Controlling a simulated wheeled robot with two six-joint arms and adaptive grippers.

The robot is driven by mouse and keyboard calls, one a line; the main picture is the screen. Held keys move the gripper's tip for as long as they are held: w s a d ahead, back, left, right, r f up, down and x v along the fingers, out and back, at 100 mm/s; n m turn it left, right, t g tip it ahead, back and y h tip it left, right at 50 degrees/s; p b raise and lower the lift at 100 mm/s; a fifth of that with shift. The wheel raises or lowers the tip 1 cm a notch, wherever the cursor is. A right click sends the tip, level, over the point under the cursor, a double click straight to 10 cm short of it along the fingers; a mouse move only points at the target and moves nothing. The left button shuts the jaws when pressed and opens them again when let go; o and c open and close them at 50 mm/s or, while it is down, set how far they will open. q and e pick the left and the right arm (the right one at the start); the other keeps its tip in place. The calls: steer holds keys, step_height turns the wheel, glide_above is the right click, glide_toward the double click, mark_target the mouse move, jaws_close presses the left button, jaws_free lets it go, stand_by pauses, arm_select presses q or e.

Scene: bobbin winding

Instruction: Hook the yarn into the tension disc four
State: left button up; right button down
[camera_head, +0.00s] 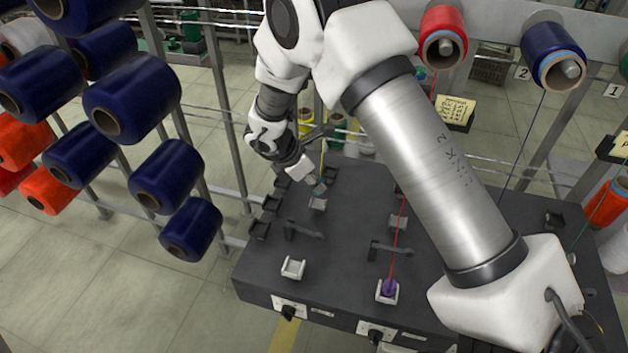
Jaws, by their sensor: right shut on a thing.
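My right gripper (319,190) points down at the back left of the dark winding table (262,282). It is shut on the yellow yarn (322,158), which runs down to its fingertips from behind my wrist. The fingertips are just above a small pale holder (317,204), which seems to be tension disc four; whether they touch cannot be told. A black hook-like guide (304,231) and an empty white bobbin holder (293,268) lie in front of it. My left gripper is not in view.
A red yarn (400,215) runs from a red spool (443,38) to a purple bobbin (388,288) in the neighbouring lane. A rack of dark blue spools (131,97) stands left. My right forearm covers much of the table's right side.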

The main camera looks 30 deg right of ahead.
steer(key=shift+f+b, duration=1.65)
steer(key=shift+f, duration=0.35)
steer(key=shift+r, duration=0.1)
steer(key=shift+s+a+r+p, duration=0.1)
steer(key=shift+s+a+p, duration=0.15)
steer(key=shift+s+a, duration=0.7)
steer(key=shift+s+a+r+p, duration=0.1)
steer(key=shift+s+a+p, duration=0.15)
steer(key=shift+s+a, duration=0.6)
steer(key=shift+w+a, duration=0.1)
steer(key=shift+w, duration=0.1)
steer(key=r+p, duration=0.2)
steer(key=r, duration=0.1)
steer(key=r+p, duration=0.1)
steer(key=p, duration=0.1)
steer(key=shift+s+a+r, duration=0.3)
steer(key=shift+s+a, duration=0.05)
steer(key=shift+a, duration=0.05)
